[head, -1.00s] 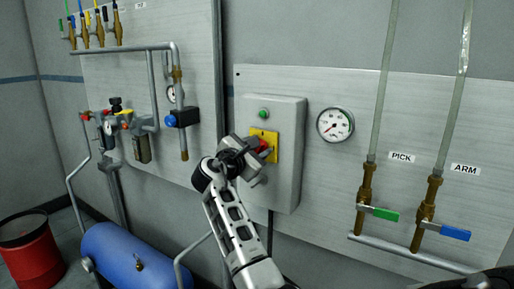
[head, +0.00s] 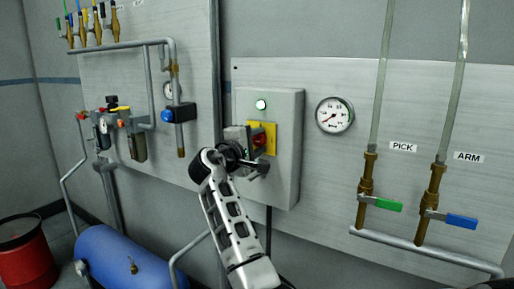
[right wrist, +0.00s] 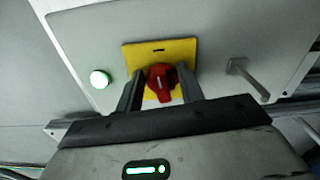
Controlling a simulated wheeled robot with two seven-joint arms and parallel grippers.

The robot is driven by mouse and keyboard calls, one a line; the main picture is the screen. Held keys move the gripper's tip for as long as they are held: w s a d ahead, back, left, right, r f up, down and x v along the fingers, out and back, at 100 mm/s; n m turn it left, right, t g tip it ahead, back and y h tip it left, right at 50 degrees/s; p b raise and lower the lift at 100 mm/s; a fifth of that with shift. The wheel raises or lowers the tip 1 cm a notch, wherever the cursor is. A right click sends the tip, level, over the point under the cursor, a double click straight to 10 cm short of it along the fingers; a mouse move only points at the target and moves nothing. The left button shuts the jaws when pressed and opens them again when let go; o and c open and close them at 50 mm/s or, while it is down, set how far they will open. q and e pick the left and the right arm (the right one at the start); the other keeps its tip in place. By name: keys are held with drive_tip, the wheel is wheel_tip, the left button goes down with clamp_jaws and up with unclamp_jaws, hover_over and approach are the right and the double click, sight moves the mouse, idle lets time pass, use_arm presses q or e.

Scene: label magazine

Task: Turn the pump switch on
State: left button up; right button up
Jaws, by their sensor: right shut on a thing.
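The pump switch is a red rotary knob (head: 259,139) on a yellow plate (head: 269,129), on the front of a grey box (head: 286,165). In the right wrist view the knob (right wrist: 160,84) sits between the two fingers of my right gripper (right wrist: 160,92). My right gripper (head: 258,146) is shut on the knob and partly hides it in the head view. A round lamp (head: 261,105) above the plate glows bright whitish green; it also glows in the right wrist view (right wrist: 99,79). My left gripper is not in view.
A round gauge (head: 334,115) is right of the box. Valves with a green handle (head: 381,204) and a blue handle (head: 461,221) are further right. Pipes and a regulator (head: 116,125) are on the left panel. A blue tank (head: 128,258) and a red bin (head: 27,256) stand lower left.

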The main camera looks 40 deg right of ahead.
use_arm(q)
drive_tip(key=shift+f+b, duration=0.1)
drive_tip(key=shift+b, duration=0.25)
use_arm(e)
drive_tip(key=shift+f+m, duration=0.15)
drive_tip(key=shift+m, duration=0.45)
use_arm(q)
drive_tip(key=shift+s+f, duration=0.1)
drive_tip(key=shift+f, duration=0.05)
use_arm(e)
drive_tip(key=o, duration=1)
drive_tip(key=shift+a, duration=0.1)
drive_tip(key=shift+a, duration=0.25)
use_arm(q)
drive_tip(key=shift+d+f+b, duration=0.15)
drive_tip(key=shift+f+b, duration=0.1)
drive_tip(key=shift+b, duration=0.6)
use_arm(e)
drive_tip(key=shift+v, duration=7.65)
